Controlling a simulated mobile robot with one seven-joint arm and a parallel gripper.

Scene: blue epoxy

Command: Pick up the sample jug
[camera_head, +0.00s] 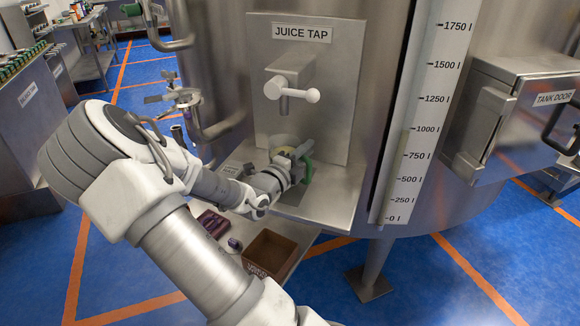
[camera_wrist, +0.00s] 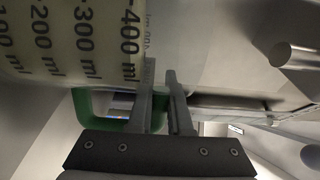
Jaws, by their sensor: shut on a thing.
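The sample jug (camera_head: 283,141) is on the steel ledge below the juice tap, mostly hidden behind my gripper (camera_head: 297,164) in the head view. A green part, its handle, shows at the gripper's right side. In the wrist view the jug's pale body (camera_wrist: 68,40) with black millilitre marks fills the upper left, and the green handle (camera_wrist: 88,108) runs behind the left finger. My gripper (camera_wrist: 163,85) is shut on the jug at its handle, with a narrow gap between the fingers. I cannot tell whether the jug touches the ledge.
The juice tap (camera_head: 290,88) juts from the tank panel just above the jug. A level scale (camera_head: 428,110) and the tank door (camera_head: 520,105) are to the right. A brown box (camera_head: 268,255) sits on a lower shelf. A valve pipe (camera_head: 205,125) is left of the panel.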

